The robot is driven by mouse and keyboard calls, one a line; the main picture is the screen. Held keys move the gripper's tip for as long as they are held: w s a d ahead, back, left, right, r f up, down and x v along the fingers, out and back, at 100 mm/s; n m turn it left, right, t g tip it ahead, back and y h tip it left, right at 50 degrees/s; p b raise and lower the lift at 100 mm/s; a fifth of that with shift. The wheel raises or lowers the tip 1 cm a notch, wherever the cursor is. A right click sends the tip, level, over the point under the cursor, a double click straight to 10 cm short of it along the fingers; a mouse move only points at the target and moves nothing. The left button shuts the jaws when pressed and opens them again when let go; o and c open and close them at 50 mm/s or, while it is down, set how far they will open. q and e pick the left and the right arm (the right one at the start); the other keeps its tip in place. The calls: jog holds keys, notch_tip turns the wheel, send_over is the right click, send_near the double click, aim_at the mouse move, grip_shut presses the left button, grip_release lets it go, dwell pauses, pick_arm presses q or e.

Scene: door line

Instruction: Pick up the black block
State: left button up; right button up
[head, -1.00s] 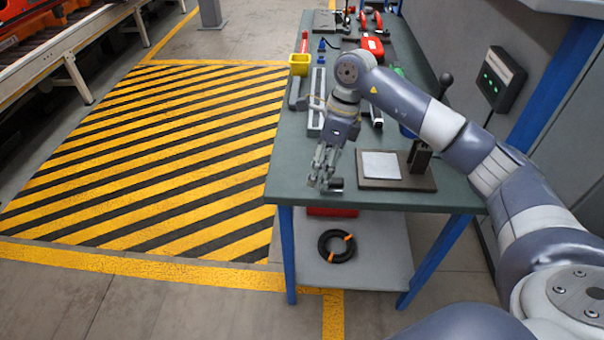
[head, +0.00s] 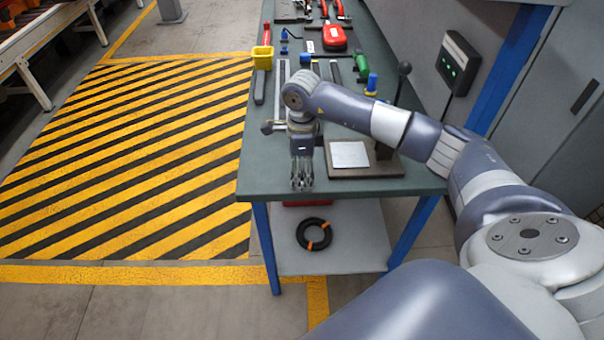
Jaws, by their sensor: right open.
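My right gripper (head: 301,184) is open and points down over the front left part of the green workbench top (head: 262,183), left of the flat board. I cannot make out a separate black block at the fingertips; the fingers may hide it. A dark narrow bar (head: 259,87) lies near the bench's left edge, farther back. My left gripper is not in view.
The dark board (head: 365,171) carries a pale square plate (head: 349,154). A black ring (head: 313,234) lies on the lower shelf. Striped floor at left is clear.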

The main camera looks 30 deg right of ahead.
jog(key=shift+f, duration=0.6)
grip_shut()
jog(key=shift+r, duration=0.1)
